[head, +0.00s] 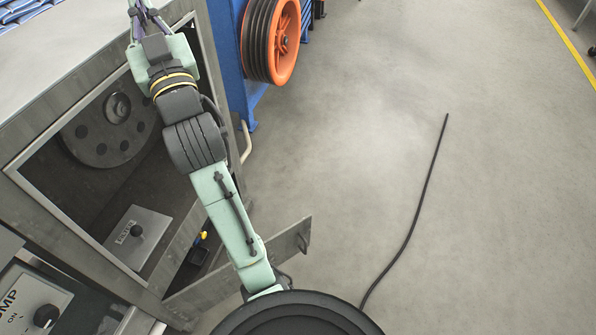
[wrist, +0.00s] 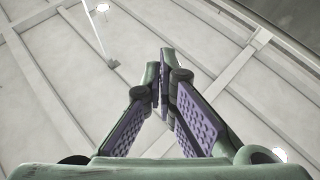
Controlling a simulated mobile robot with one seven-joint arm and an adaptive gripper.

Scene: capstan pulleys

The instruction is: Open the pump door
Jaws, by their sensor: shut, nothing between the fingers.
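A grey metal door panel (head: 292,243), which looks like the pump door, stands swung out from the lower part of the cabinet (head: 215,90) in the head view. My arm hides part of it. My gripper (wrist: 160,70) is shut and empty in the wrist view, pointing up at the ceiling. In the head view its purple fingers show at the top edge, above the cabinet and well away from the door panel.
Inside the cabinet are a round disc (head: 85,135) and a knobbed plate (head: 150,245). An orange pulley (head: 283,45) hangs on a blue frame. A black cable (head: 425,195) crosses the otherwise clear floor.

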